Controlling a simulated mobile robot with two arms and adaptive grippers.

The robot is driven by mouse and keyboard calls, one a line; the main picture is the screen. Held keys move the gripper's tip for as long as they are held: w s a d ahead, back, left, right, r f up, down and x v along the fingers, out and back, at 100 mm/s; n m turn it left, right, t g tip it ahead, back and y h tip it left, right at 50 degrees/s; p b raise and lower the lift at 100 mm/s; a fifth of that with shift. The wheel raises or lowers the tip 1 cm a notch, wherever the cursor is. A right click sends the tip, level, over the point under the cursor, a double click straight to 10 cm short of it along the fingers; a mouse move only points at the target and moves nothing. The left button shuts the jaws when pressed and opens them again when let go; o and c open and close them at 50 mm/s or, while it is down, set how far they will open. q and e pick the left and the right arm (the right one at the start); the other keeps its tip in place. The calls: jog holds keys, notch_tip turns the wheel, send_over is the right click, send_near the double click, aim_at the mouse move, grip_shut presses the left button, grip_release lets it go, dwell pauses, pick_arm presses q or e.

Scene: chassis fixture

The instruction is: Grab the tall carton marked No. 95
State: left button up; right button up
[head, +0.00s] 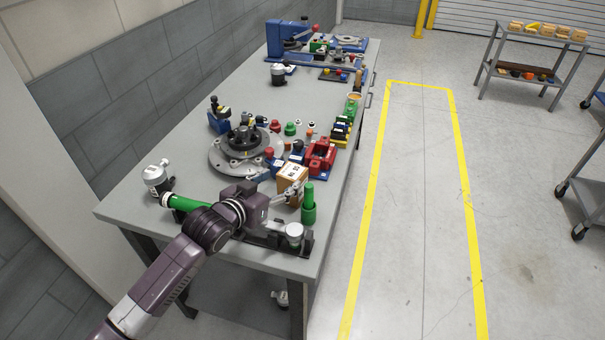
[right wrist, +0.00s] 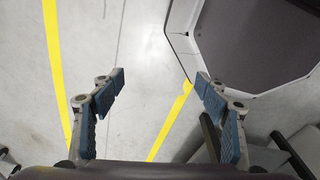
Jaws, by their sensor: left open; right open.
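A tan carton (head: 293,174) with a white label stands near the right edge of the grey workbench, in the head view. Any number on it is too small to read. My left gripper (head: 288,196) is open, low over the bench, with its fingers at the carton's near side. I cannot tell whether they touch it or reach around it; the gripper partly hides its lower part. My right gripper (right wrist: 160,80) is open and empty in the right wrist view, above bare floor.
A green cylinder (head: 308,206) stands close to the carton's right. A red block-like fixture (head: 320,158) is just behind it. A round grey flange fixture (head: 225,160) lies to the left. Yellow lines mark clear floor right of the workbench (head: 190,115).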

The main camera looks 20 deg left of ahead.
aim_at(291, 173)
pick_arm(q)
jog(key=shift+w+d, duration=0.1)
jog(key=shift+w, duration=0.45)
jog(key=shift+w+f, duration=0.1)
jog(key=shift+w, duration=0.15)
jog(key=shift+w+d+p, duration=0.2)
jog(key=shift+w+p, duration=0.15)
jog(key=shift+p, duration=0.15)
jog(key=shift+p+x, duration=0.55)
jog(key=shift+x, duration=1.65)
jog(key=shift+w+d+f, duration=0.15)
jog(key=c, duration=0.5)
grip_shut()
pick_arm(e)
jog(key=s, duration=0.1)
jog(key=r, duration=0.1)
jog(key=s+r, duration=0.1)
jog(key=shift+s+a+r, duration=0.15)
jog(key=shift+s+a, duration=0.1)
jog(key=shift+s, duration=0.1)
